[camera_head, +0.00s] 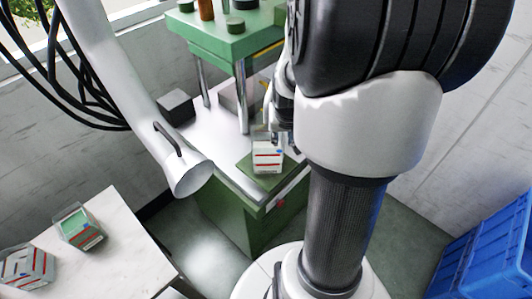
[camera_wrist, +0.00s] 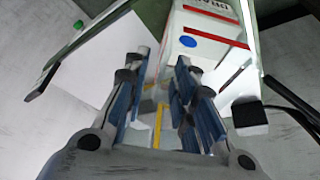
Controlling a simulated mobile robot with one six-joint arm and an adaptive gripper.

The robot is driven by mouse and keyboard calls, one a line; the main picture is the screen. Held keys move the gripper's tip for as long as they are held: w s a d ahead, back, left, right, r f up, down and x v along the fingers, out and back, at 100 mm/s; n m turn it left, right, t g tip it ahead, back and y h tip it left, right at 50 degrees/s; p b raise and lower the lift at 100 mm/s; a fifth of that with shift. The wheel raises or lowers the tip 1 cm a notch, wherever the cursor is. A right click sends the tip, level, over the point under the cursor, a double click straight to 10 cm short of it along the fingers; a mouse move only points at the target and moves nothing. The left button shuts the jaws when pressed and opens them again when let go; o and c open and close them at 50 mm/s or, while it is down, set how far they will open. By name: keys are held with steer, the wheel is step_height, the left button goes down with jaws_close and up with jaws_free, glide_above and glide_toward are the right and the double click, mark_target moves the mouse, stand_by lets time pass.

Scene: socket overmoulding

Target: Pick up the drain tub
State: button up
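A white tub with red stripes and a blue dot (camera_head: 267,157) sits upright on the green pad of the press. It is the likely drain tub, though its label is not readable. It also shows in the wrist view (camera_wrist: 208,38), just beyond the fingertips and a little to the right. My gripper (camera_head: 276,133) is right behind the tub in the head view, partly hidden by my arm. In the wrist view my gripper's fingers (camera_wrist: 160,75) stand apart with a clear gap and nothing between them. I cannot tell whether a fingertip touches the tub.
The green press (camera_head: 225,40) stands on metal posts above the white bed. A dark block (camera_head: 176,106) lies on the bed. A white extraction pipe (camera_head: 190,176) hangs at left. A marble table (camera_head: 110,255) holds two similar tubs (camera_head: 78,228) (camera_head: 28,268). Blue crates (camera_head: 490,250) stand at right.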

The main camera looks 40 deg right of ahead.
jaws_close()
stand_by(0.8)
